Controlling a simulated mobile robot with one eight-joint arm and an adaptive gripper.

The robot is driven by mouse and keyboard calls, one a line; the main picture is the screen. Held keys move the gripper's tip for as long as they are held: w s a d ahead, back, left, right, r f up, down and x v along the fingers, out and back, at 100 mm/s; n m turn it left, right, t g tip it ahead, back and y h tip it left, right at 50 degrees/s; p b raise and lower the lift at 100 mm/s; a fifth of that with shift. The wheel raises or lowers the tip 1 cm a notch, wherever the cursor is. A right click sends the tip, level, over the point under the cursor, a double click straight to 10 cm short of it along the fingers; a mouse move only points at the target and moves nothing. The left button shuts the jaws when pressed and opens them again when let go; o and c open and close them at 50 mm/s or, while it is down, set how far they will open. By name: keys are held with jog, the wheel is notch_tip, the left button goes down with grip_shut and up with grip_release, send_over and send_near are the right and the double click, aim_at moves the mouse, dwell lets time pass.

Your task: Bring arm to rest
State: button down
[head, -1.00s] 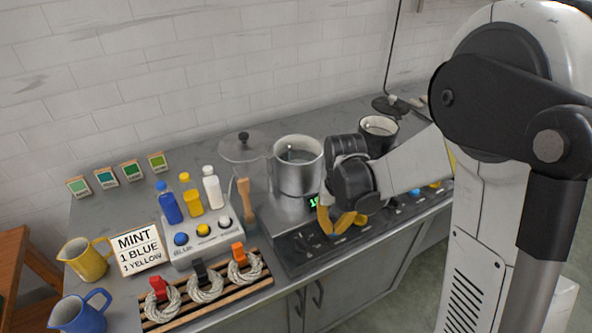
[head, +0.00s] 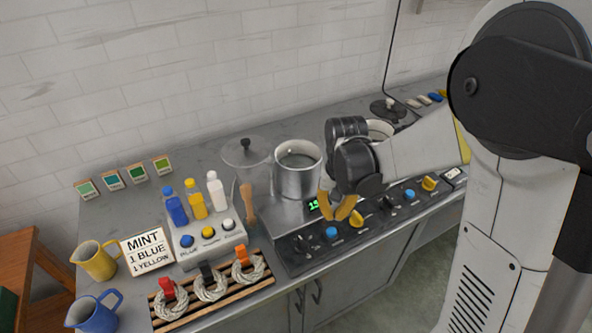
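My gripper (head: 335,208), with yellow fingers, hangs over the black control panel (head: 293,262) of the stove, in front of the steel pot (head: 298,180). Its two fingers stand apart and I see nothing between them. My arm reaches in from the right, bent at a dark wrist joint, and covers part of the second pot (head: 380,128) behind it.
The panel has a blue button (head: 331,232) and yellow knobs (head: 357,218) close under my gripper. Left are dye bottles (head: 196,200), a MINT sign (head: 146,250), skeins on a wooden rack (head: 210,288) and two jugs (head: 95,262). A glass lid (head: 246,152) stands behind.

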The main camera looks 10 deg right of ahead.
jog(key=s+r+n+t, duration=0.2)
jog(key=s+r+t, duration=0.5)
jog(key=s+r, duration=0.5)
notch_tip(320, 180, up, 3)
jog(key=shift+s+r, duration=0.1)
jog(key=shift+s, duration=0.3)
dwell(1.2)
